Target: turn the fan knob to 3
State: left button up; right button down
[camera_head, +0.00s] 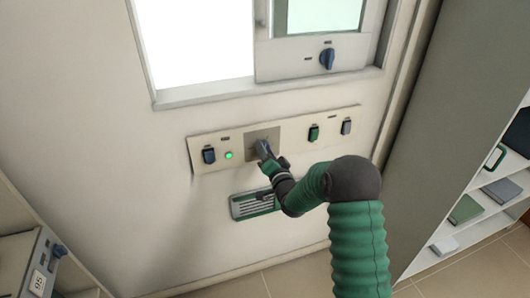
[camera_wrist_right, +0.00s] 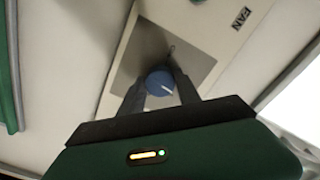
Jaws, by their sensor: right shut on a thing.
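The fan knob (camera_wrist_right: 160,82) is a round blue knob with a pale pointer line, on a grey square plate (camera_wrist_right: 190,62) beside the printed word FAN. In the right wrist view my right gripper (camera_wrist_right: 160,85) has one finger on each side of the knob and is shut on it. In the head view the right gripper (camera_head: 264,149) reaches the grey plate (camera_head: 252,136) in the middle of the wall panel and mostly hides the knob. The number that the pointer faces cannot be read. My left gripper is not in view.
The wall panel (camera_head: 180,140) also carries a blue switch (camera_head: 209,155), a lit green lamp (camera_head: 228,155), a green switch (camera_head: 314,132) and a grey switch (camera_head: 346,127). A vent (camera_head: 240,207) sits below. Another blue knob (camera_head: 327,58) is above. A shelf (camera_head: 470,233) stands at right.

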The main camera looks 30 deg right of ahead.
jog(key=shift+s+f+m+p, duration=0.15)
jog(key=shift+m+p, duration=0.25)
jog(key=shift+m, duration=2.55)
jog(key=shift+w+f+m+p, duration=0.1)
jog(key=shift+m+p, duration=0.35)
jog(key=shift+m, duration=2.55)
jog(key=shift+s+f+m+p, duration=0.15)
jog(key=shift+m+p, duration=0.25)
jog(key=shift+m, duration=2.55)
jog(key=c, duration=1.1)
grip_release()
jog(key=shift+o, duration=1.1)
jog(key=shift+w, duration=0.1)
jog(key=shift+d+r, duration=0.15)
jog(key=shift+r, duration=0.1)
